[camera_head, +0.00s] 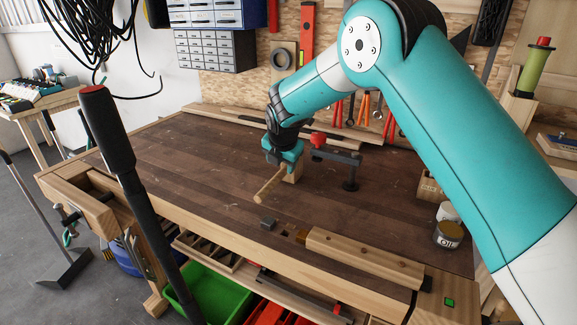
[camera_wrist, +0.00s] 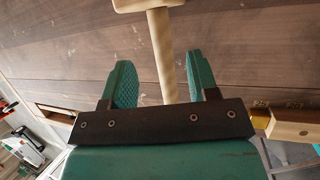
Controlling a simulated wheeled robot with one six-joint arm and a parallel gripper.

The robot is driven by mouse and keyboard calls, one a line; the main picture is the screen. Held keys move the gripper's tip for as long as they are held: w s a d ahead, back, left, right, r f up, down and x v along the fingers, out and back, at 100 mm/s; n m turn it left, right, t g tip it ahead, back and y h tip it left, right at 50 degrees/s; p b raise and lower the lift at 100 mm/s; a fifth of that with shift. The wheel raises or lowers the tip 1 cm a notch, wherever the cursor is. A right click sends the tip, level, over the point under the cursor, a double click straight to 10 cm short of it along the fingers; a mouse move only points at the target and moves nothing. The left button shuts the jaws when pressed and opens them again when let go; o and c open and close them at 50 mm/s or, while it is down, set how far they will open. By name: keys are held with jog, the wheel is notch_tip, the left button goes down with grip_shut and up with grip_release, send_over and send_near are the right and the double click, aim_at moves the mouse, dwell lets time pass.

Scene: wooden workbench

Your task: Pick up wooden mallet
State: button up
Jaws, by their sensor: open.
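The wooden mallet (camera_head: 269,185) lies on the workbench, its pale round handle pointing toward the front edge. Its head is partly hidden behind my gripper in the head view. In the wrist view the mallet (camera_wrist: 162,50) has its handle running between the two green fingers, with the head at the top edge. My gripper (camera_head: 284,158) is low over the mallet near its head. In the wrist view my gripper (camera_wrist: 160,62) is open, with a finger on each side of the handle and gaps visible on both sides.
A dark clamp (camera_head: 350,170) with a red part stands just right of my gripper. A labelled oil tin (camera_head: 448,235) stands at the right. The left bench top (camera_head: 150,165) is clear.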

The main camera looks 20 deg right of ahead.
aim_at(282, 171)
jog(key=shift+p+x, duration=0.85)
jog(key=shift+x, duration=2.65)
jog(key=shift+r, duration=0.1)
grip_shut()
